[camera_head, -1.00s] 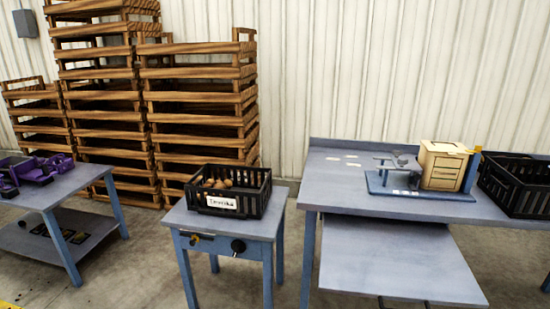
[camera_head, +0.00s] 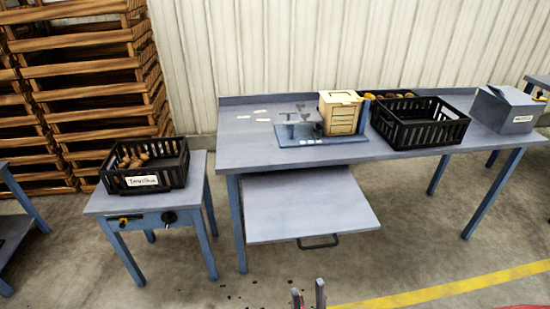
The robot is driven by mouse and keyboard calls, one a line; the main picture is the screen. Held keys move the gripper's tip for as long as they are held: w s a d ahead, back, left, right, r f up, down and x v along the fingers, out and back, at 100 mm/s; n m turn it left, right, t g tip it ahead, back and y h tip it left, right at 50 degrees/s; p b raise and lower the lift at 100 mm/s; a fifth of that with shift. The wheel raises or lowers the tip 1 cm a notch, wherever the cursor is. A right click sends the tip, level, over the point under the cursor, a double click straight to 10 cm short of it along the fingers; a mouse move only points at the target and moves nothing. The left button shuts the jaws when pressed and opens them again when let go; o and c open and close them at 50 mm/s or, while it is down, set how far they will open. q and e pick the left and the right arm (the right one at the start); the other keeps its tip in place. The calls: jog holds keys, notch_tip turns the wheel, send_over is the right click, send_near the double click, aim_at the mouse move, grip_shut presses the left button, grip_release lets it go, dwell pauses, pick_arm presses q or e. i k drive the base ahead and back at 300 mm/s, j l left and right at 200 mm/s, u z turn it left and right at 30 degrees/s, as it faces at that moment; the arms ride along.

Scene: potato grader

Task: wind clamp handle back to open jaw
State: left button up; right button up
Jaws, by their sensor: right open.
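No clamp handle or jaw shows clearly enough to name for certain. A blue-based fixture (camera_head: 290,140) with small grey metal parts stands on the long workbench, left of a wooden box; its details are too small to tell. The small table's front bears a black round knob (camera_head: 170,217) and a short bar with a yellow end (camera_head: 124,219). My right gripper (camera_head: 308,297) shows only as two fingertips at the bottom edge, apart and empty, low in front of the long workbench and far from these parts. My left gripper is out of view.
The long workbench (camera_head: 250,170) has a pulled-out shelf (camera_head: 310,203) with a dark handle. It bears the wooden box (camera_head: 341,113), a black crate (camera_head: 418,134) and a grey box (camera_head: 503,110).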

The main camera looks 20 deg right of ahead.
aim_at(168, 218)
jog(key=z, duration=1)
jog(key=u, duration=1.35)
jog(key=i+j, duration=0.2)
jog(key=j, duration=0.15)
jog(key=i+j+z, duration=0.1)
jog(key=i+j, duration=0.35)
jog(key=j, duration=0.25)
jog(key=i+j, duration=0.2)
jog(key=j, duration=0.2)
jog(key=z, duration=0.05)
